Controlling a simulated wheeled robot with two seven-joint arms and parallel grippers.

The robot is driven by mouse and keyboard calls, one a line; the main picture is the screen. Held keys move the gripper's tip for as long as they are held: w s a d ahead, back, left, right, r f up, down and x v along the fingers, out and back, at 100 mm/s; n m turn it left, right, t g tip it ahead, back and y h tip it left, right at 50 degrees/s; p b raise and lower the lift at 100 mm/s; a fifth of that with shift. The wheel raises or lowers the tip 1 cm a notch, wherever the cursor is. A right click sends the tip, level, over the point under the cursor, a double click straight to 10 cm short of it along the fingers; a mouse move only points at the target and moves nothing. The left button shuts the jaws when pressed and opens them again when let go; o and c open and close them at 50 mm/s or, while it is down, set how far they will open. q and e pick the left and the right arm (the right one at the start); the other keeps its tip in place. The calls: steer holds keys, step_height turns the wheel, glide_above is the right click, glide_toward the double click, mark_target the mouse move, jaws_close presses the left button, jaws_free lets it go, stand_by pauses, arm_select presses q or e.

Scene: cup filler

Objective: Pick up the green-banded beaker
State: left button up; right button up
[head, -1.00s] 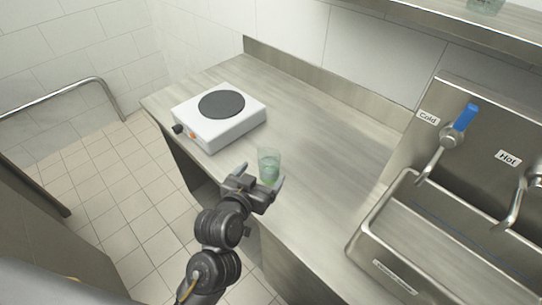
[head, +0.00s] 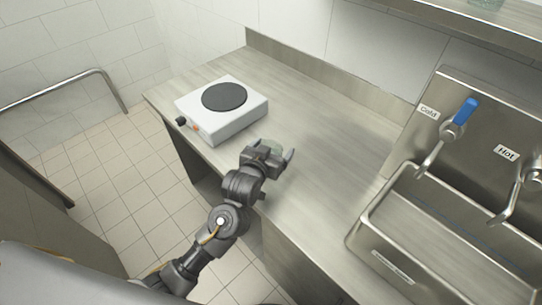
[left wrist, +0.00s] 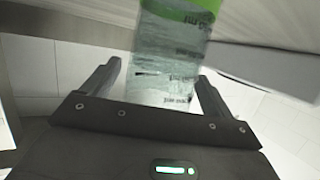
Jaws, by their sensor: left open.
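The green-banded beaker (left wrist: 168,55) is clear glass with dark printed markings and a bright green band (left wrist: 185,14). In the left wrist view it stands between the two fingers of my left gripper (left wrist: 160,80), which is open, with a finger on either side. I cannot tell whether either finger touches the glass. In the head view my left gripper (head: 273,152) is at the counter's front edge and hides most of the beaker; only a faint greenish part (head: 271,146) shows. My right gripper is not in view.
A white hot plate (head: 222,108) with a black disc is on the steel counter (head: 325,125), left of the gripper. A sink (head: 440,235) with cold and hot taps is at the right. A glass vessel (head: 487,3) sits on the upper shelf. The counter's middle is clear.

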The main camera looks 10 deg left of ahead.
arm_select(q)
steer(key=shift+w+d+f, duration=0.1)
steer(key=shift+w+d, duration=0.05)
steer(key=shift+w, duration=0.2)
steer(key=c, duration=1.2)
